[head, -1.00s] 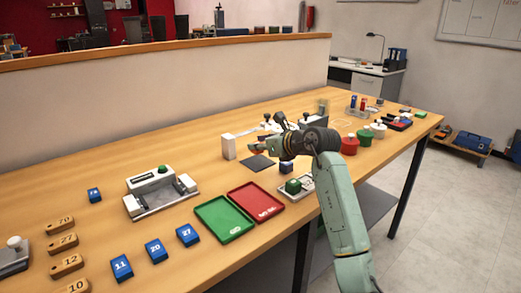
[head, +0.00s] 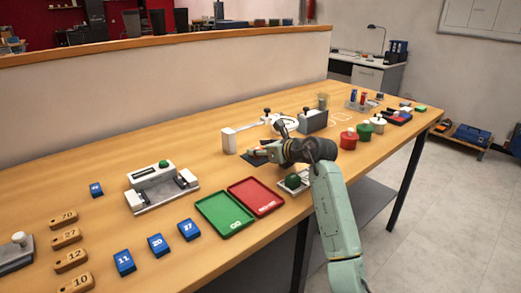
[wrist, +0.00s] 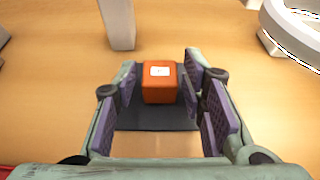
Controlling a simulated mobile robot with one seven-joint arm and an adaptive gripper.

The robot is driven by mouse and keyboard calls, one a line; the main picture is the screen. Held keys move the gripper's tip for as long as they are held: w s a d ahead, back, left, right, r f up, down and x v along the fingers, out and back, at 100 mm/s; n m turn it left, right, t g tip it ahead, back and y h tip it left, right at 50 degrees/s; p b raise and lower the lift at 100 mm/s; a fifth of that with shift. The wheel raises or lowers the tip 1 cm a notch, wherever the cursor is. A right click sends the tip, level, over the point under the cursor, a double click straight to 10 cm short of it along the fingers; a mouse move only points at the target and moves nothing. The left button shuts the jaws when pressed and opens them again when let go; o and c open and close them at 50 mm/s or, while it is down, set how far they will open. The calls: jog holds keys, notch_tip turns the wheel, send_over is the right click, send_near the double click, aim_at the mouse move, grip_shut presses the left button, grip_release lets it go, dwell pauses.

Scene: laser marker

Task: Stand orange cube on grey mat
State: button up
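The orange cube (wrist: 160,90) with a white label on its top shows in the wrist view. It sits upright on the dark grey mat (wrist: 158,122). My gripper (wrist: 160,92) is open, with its purple pads on either side of the cube and a small gap visible on each side. In the head view my gripper (head: 258,152) is low over the mat (head: 246,159) and covers much of it. The cube is mostly hidden there.
A white post (wrist: 117,22) and a white ring-shaped part (wrist: 292,35) stand beyond the cube. A green tray (head: 222,213) and red tray (head: 256,196) lie in front. A pad with a green knob (head: 293,181) is close to my arm.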

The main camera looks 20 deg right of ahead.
jog(key=shift+o, duration=0.6)
jog(key=shift+r, duration=0.2)
jog(key=b+v, duration=0.2)
jog(key=v, duration=1)
jog(key=shift+b, duration=0.35)
